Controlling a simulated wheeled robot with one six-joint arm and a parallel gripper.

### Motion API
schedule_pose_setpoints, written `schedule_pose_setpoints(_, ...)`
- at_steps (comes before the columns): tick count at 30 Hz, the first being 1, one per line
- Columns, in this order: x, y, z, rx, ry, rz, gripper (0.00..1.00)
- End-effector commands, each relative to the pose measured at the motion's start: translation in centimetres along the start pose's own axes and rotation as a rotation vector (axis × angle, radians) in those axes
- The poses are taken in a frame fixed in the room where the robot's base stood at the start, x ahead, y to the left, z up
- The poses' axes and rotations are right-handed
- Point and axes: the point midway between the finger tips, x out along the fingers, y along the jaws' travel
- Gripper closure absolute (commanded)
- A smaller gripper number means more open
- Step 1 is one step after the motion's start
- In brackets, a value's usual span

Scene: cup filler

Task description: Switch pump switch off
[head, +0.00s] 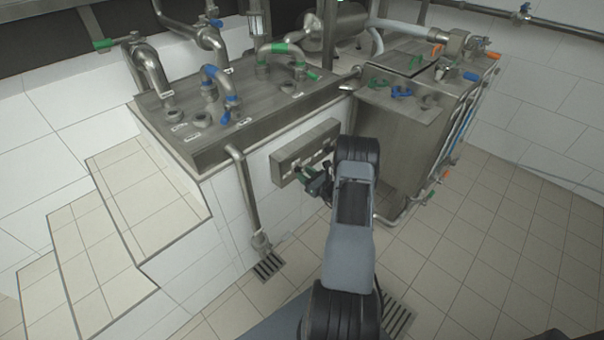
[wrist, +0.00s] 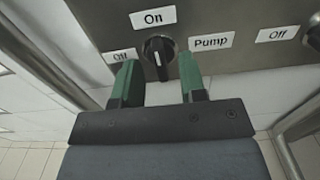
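The pump switch (wrist: 158,48) is a round black knob with a white mark on a metal panel. Its mark runs nearly upright, in line with the "On" label (wrist: 153,18) above it. An "Off" label (wrist: 121,56) is at its left, partly covered by a finger, and a "Pump" label (wrist: 211,42) at its right. My gripper (wrist: 158,61) is open, with its green fingers apart, one on each side below the knob. I cannot tell whether they touch it. In the head view my gripper (head: 318,184) is at the panel and the knob is hidden.
A second black knob (wrist: 314,38) with its own "Off" label (wrist: 277,35) is at the right edge. The metal panel (head: 292,160) is on the white tiled block. A steel tank (head: 395,135) stands close to the right of my arm.

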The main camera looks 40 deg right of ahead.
Motion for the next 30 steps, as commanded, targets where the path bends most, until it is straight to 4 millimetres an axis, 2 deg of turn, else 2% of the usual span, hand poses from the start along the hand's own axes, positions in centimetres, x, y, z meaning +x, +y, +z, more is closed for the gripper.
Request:
schedule_pose_setpoints(6, 1.6, 0.0, 0.0, 0.0, 0.0, 0.001, 0.62)
schedule_pose_setpoints(17, 1.9, 0.0, 0.0, 0.001, 0.0, 0.001, 0.62)
schedule_pose_setpoints(27, 1.9, 0.0, 0.0, 0.0, 0.0, 0.001, 0.93)
schedule_pose_setpoints(30, 1.9, 0.0, 0.0, 0.0, 0.0, 0.001, 1.0)
